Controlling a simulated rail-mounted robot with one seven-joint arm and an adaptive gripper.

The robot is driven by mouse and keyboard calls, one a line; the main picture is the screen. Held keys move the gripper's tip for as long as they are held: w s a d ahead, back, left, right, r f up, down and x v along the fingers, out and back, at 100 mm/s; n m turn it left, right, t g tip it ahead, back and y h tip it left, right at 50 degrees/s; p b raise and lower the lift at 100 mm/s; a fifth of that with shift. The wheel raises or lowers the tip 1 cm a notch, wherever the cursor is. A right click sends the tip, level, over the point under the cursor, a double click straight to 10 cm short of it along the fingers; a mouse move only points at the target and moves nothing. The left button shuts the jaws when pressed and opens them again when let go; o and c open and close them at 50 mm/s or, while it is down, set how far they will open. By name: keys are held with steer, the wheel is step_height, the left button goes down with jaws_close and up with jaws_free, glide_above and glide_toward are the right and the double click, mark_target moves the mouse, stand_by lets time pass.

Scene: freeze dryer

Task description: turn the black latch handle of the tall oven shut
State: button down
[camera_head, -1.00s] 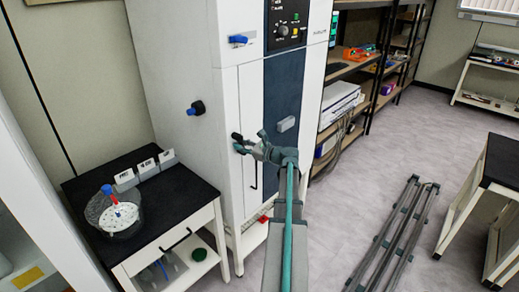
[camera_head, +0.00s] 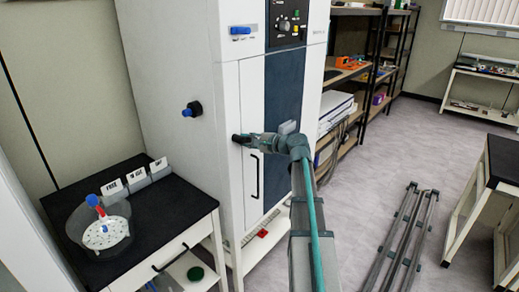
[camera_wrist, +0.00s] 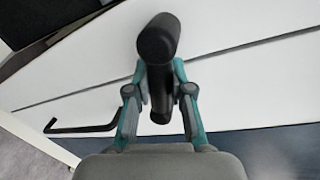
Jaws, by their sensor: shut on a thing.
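The tall oven (camera_head: 170,70) is a white cabinet with a dark blue front panel (camera_head: 283,90). Its black latch handle (camera_head: 236,138) sits near the door's left edge. In the wrist view the latch handle (camera_wrist: 157,38) has a thick rounded end, with a narrower part running down between my fingers. My gripper (camera_head: 248,138) is at the latch from the right in the head view. In the wrist view my gripper (camera_wrist: 159,90) has its teal fingers on both sides of the black part, closed on it. The latch's base is partly hidden.
A thin black bar handle (camera_head: 255,175) is below the latch. A blue handle (camera_head: 240,31) and a blue-tipped black knob (camera_head: 192,109) project from the oven. A black-topped bench (camera_head: 165,200) with a clear round vessel (camera_head: 101,228) stands left. Floor at right is open around a metal frame (camera_head: 400,240).

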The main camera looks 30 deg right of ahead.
steer(key=shift+d+r+n+h+b, duration=0.1)
steer(key=shift+r+n+h+b, duration=0.25)
steer(key=shift+n+b, duration=0.6)
steer(key=shift+r+n+h+b, duration=0.25)
steer(key=shift+r+n+b, duration=0.1)
steer(key=shift+n+b, duration=0.55)
steer(key=c, duration=1)
jaws_free()
steer(key=shift+r, duration=0.1)
steer(key=v, duration=1.2)
